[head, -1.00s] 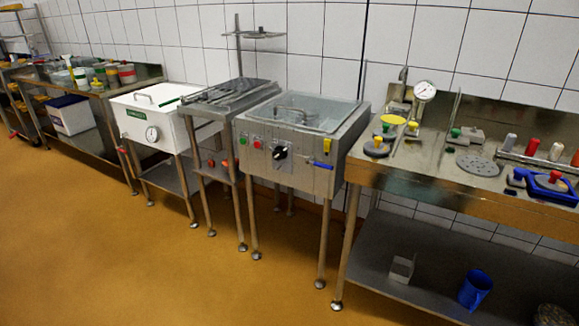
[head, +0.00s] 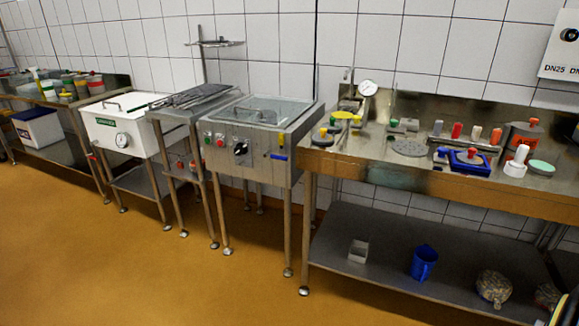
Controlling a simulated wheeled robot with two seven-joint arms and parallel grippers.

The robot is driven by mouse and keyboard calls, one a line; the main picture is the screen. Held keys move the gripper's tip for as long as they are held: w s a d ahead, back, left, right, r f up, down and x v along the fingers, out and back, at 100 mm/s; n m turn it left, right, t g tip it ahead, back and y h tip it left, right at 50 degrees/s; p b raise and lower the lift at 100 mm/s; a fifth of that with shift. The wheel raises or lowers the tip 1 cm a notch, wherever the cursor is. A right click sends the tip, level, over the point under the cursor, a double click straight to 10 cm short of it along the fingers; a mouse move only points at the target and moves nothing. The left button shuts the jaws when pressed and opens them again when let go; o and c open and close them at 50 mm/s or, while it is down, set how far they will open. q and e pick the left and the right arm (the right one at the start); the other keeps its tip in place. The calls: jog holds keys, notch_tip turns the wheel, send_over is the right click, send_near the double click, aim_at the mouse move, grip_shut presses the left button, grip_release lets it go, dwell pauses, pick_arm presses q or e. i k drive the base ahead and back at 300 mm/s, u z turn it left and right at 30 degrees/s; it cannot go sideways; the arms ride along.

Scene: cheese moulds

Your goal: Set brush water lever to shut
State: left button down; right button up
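I cannot tell for sure which part is the brush water lever. A small blue lever (head: 278,157) sticks out roughly level from the right of the front panel of a steel vat (head: 240,165). A yellow part (head: 282,140) sits just above it, and a black knob (head: 240,149) is to its left. No label on the blue lever can be read. Neither of my grippers shows in the head view.
A steel bench (head: 425,187) with small coloured tools stands to the right, over a lower shelf holding a blue jug (head: 424,263). A white tub (head: 118,128) with a gauge stands left of the vat. The orange floor in front is clear. A white panel (head: 562,46) hangs at upper right.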

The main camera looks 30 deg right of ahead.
aim_at(267, 154)
jog(key=z, duration=1)
jog(key=i, duration=0.25)
jog(key=u, duration=0.25)
